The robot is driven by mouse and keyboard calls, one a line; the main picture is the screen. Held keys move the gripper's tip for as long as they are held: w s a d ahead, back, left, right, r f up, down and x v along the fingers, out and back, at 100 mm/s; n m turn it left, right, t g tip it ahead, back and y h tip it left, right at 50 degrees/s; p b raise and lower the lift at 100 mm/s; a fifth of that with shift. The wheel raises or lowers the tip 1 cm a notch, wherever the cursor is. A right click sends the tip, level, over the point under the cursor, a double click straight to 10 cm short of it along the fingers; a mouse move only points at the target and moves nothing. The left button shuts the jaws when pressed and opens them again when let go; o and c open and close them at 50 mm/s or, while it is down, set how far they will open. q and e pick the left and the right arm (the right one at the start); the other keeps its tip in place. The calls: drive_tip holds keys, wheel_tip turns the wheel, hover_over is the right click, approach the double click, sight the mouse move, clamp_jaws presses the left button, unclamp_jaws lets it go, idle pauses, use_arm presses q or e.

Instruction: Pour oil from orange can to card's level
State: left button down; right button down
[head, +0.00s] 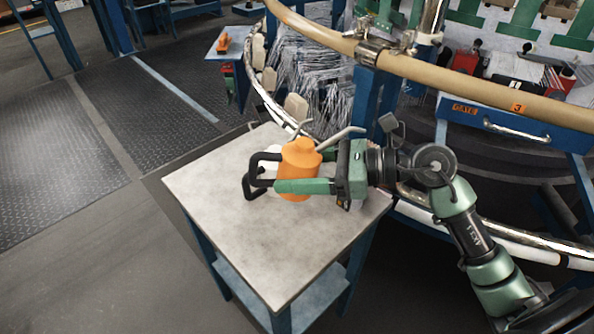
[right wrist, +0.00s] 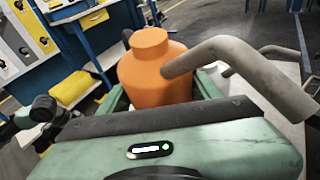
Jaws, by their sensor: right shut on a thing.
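The orange can (head: 301,168) has a grey spout (head: 341,139) that points up to the right and a black handle (head: 256,183) on its left. The can looks roughly upright above or on the small table's top; contact with the top cannot be told. It also shows in the right wrist view (right wrist: 152,70). A pale second can (head: 271,158) with its own thin spout (head: 301,126) stands behind it, mostly hidden. I cannot make out a level card.
The small grey-topped table (head: 255,245) is bare at its front and left. The circular loom's tan ring (head: 460,75) and rails curve close behind and right. A blue drawer unit (head: 515,125) stands right; another small table (head: 229,42) is farther back.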

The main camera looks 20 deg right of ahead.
drive_tip(key=shift+a+f+y+b, duration=0.1)
drive_tip(key=shift+a+y+b, duration=0.25)
drive_tip(key=shift+y+b, duration=0.4)
drive_tip(key=shift+a+m+t+b, duration=0.15)
drive_tip(key=shift+m+t+b, duration=0.15)
drive_tip(key=shift+t+b, duration=0.15)
drive_tip(key=shift+w+a+r+m+t+y+b, duration=0.15)
drive_tip(key=shift+r+y+b, duration=0.1)
drive_tip(key=shift+r+y, duration=0.15)
drive_tip(key=shift+s+a+r+m+t+y+b, duration=0.15)
drive_tip(key=shift+r+y+b, duration=0.1)
drive_tip(key=shift+r+y, duration=0.15)
drive_tip(key=shift+w+r, duration=0.1)
drive_tip(key=shift+r, duration=0.05)
use_arm(q)
drive_tip(key=v, duration=0.4)
drive_tip(key=shift+s, duration=0.15)
use_arm(e)
drive_tip(key=shift+d, duration=0.15)
use_arm(q)
drive_tip(key=shift+f, duration=0.1)
